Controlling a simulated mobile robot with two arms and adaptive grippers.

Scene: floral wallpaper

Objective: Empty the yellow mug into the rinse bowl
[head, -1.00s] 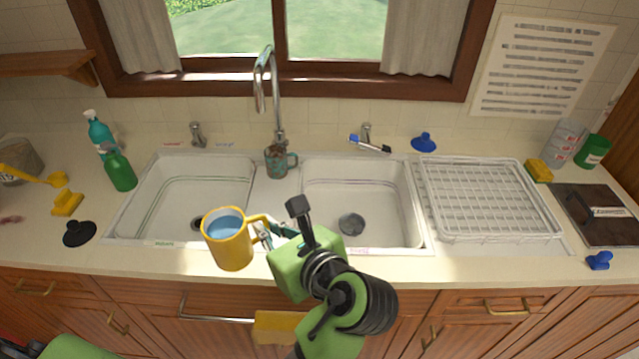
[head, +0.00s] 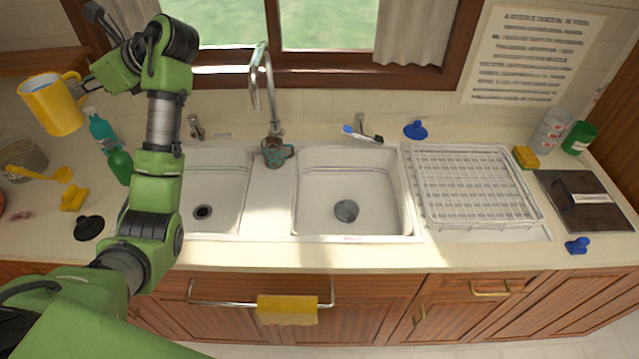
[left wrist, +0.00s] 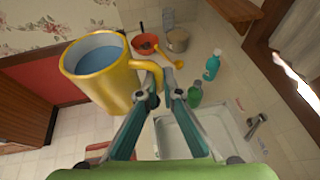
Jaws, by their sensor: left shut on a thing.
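The yellow mug (head: 55,108) is held up at the far left, above counter height, with blue liquid inside. In the left wrist view the mug (left wrist: 108,88) shows its open top and the liquid, still in it. My left gripper (head: 78,86) is shut on the mug's handle; its fingertips also show in the left wrist view (left wrist: 160,82). A red-orange bowl (left wrist: 145,43) sits on the counter beyond the mug in the left wrist view. Only a sliver of it (head: 1,203) shows at the head view's left edge. My right gripper is not in view.
A grey container (head: 30,160) with a yellow ladle stands near the bowl. A teal bottle (head: 101,130), a green bottle (head: 120,166), a yellow sponge (head: 73,198) and a black plug (head: 88,228) are nearby.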

